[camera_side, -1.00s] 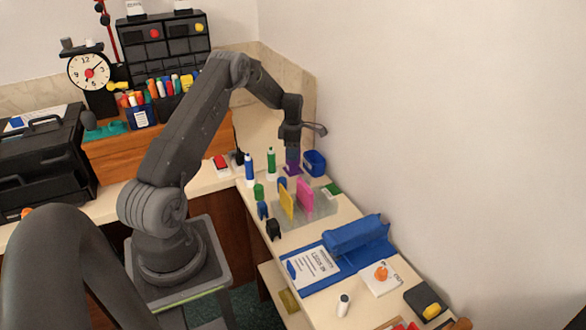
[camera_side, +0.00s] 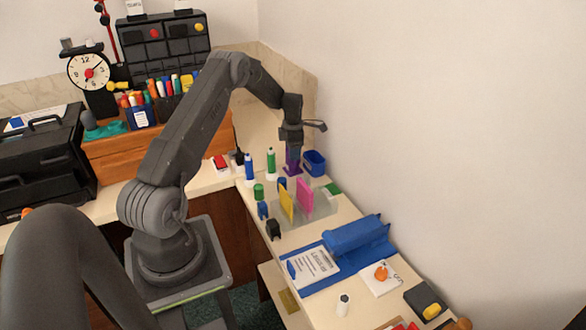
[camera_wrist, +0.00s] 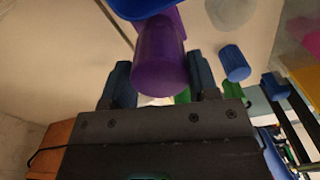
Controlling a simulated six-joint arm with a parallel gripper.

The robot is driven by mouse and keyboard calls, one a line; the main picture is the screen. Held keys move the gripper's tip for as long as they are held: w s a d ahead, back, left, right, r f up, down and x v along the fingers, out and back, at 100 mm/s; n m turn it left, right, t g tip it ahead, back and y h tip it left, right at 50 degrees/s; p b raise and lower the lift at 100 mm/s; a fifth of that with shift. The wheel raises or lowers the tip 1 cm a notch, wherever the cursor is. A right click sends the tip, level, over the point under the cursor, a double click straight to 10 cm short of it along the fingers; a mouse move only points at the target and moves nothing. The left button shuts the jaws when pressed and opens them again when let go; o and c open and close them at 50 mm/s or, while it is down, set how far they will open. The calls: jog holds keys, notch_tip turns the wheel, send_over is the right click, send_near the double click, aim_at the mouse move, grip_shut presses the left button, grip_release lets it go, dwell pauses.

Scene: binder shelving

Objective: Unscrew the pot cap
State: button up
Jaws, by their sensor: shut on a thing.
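The purple pot cap (camera_wrist: 160,65) is a smooth cylinder between the two fingers of my gripper (camera_wrist: 158,88) in the wrist view. More purple, likely the pot or its base, shows behind it at the top. In the side view my gripper (camera_side: 291,147) points down at the far end of the desk, shut on the purple cap. A purple base (camera_side: 292,169) shows on the desk directly below. The fingers hide much of the cap there, and I cannot tell whether cap and pot are apart.
A blue cup (camera_side: 314,163) stands close to the right of the purple base. Green (camera_side: 271,163) and blue (camera_side: 249,167) bottles stand to the left. Yellow (camera_side: 286,203) and pink (camera_side: 304,197) upright panels stand in front. The wall is close on the right.

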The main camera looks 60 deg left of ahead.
jog(key=shift+r, duration=0.2)
jog(key=shift+n, duration=1.1)
jog(key=shift+r, duration=3.85)
